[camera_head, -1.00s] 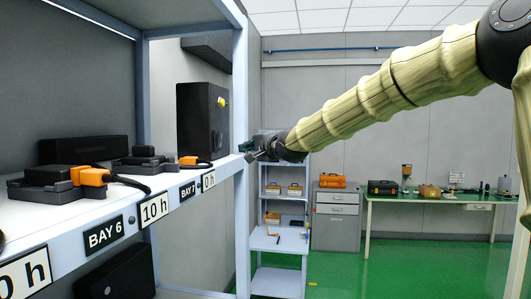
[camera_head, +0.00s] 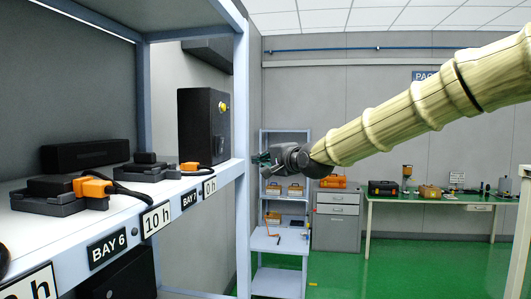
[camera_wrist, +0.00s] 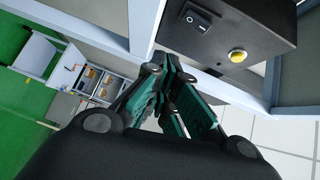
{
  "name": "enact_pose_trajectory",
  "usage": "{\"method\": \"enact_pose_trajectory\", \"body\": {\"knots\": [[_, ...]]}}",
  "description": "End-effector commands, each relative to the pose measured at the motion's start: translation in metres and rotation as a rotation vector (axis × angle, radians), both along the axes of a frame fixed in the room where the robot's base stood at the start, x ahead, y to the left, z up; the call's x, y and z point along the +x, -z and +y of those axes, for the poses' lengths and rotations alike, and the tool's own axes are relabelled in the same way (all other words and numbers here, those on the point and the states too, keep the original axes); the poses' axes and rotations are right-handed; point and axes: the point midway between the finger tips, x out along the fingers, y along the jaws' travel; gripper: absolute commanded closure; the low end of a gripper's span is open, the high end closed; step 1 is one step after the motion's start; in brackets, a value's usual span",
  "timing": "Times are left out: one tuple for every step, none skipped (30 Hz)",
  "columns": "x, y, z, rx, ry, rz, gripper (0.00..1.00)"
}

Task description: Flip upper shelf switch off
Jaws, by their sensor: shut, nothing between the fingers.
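A black control box (camera_head: 203,125) stands at the far end of the shelf, with a yellow button (camera_head: 223,107) on its face. In the wrist view the box (camera_wrist: 225,35) shows a black rocker switch (camera_wrist: 197,18) and the round yellow button (camera_wrist: 237,55). I cannot tell which way the rocker is tilted. My gripper (camera_head: 260,160) is shut and empty, to the right of the shelf's corner post. In the wrist view its fingertips (camera_wrist: 158,68) lie below and left of the switch and appear apart from it.
The shelf (camera_head: 140,205) holds black docks with orange plugs (camera_head: 93,187). A blue-grey post (camera_head: 241,160) rises at the shelf's end, between the box and my gripper in the head view. A small rack (camera_head: 280,240) and a workbench (camera_head: 430,202) stand behind.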

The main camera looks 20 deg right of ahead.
Motion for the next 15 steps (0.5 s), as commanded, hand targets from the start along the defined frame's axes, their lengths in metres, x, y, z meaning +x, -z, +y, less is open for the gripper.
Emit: {"method": "enact_pose_trajectory", "body": {"knots": [[-0.002, -0.004, -0.001, 0.003, -0.001, 0.002, 1.00], [-0.003, -0.004, -0.001, 0.002, -0.001, 0.001, 1.00], [-0.005, -0.004, -0.001, 0.001, -0.001, 0.001, 1.00], [-0.006, -0.003, -0.001, 0.002, -0.001, 0.001, 1.00], [-0.007, -0.003, -0.001, 0.002, 0.000, 0.001, 1.00], [-0.009, -0.002, -0.002, 0.001, 0.000, 0.002, 1.00], [-0.010, -0.002, -0.002, 0.001, 0.000, 0.001, 1.00], [-0.011, -0.002, -0.002, 0.001, 0.000, 0.001, 1.00], [-0.012, -0.001, -0.002, 0.001, 0.001, 0.000, 1.00], [-0.012, -0.001, -0.003, 0.001, 0.001, 0.000, 1.00], [-0.013, -0.001, -0.003, 0.000, 0.001, 0.001, 1.00], [-0.014, 0.000, -0.003, 0.000, 0.001, 0.001, 1.00], [-0.014, 0.001, -0.003, 0.001, 0.002, 0.001, 1.00], [-0.015, 0.001, -0.003, 0.000, 0.002, 0.002, 1.00], [-0.015, 0.001, -0.003, 0.000, 0.002, 0.002, 1.00]]}}
